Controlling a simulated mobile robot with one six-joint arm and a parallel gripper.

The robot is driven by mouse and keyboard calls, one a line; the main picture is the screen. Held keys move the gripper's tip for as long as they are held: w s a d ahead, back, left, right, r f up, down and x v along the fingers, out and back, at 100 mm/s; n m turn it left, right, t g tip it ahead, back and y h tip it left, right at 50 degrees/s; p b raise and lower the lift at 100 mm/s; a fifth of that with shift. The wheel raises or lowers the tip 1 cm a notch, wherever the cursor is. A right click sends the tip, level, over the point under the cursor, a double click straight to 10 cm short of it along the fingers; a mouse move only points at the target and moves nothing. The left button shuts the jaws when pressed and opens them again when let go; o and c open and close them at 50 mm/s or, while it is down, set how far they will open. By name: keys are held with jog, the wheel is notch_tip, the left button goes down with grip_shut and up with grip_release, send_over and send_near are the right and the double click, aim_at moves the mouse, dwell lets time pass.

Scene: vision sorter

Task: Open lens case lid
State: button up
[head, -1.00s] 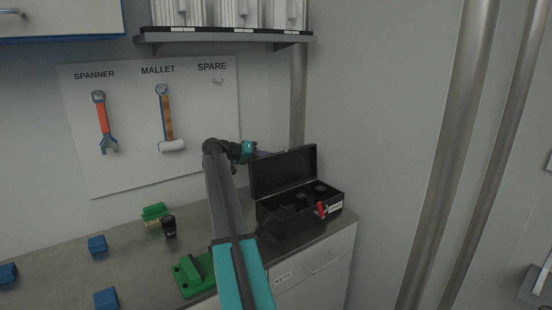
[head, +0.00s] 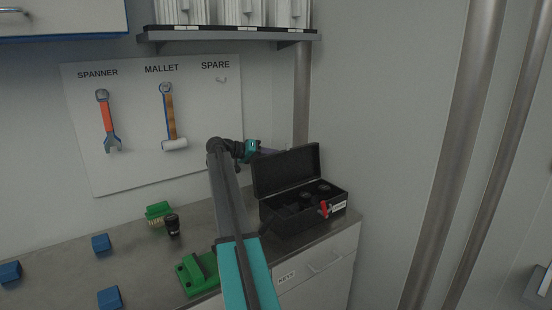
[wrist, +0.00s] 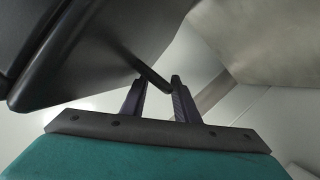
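The black lens case (head: 290,222) stands on the right end of the counter. Its lid (head: 287,171) is up, tilted back, with the inside facing the front. Dark round lenses (head: 306,199) sit in its compartments. A red piece (head: 324,208) and a white label are on its front. My gripper (head: 268,152) is at the upper left of the lid, its fingertips partly hidden behind it. In the wrist view, my two fingers (wrist: 157,82) are apart, with a dark bar-like edge reaching between their tips. I cannot tell whether they touch it. A large dark surface (wrist: 75,50) fills the upper left.
A green block (head: 197,272), a green brush (head: 158,212), a small black lens (head: 173,225) and blue blocks (head: 101,243) lie on the counter (head: 60,270). A tool board (head: 140,180) hangs behind. A shelf (head: 235,36) is above; a vertical pipe (head: 302,95) stands behind the case.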

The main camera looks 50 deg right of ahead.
jog(key=b+v, duration=0.1)
jog(key=v, duration=0.6)
jog(key=shift+a, duration=0.2)
jog(key=shift+w+r, duration=0.1)
jog(key=shift+w, duration=0.05)
jog(key=shift+r, duration=0.15)
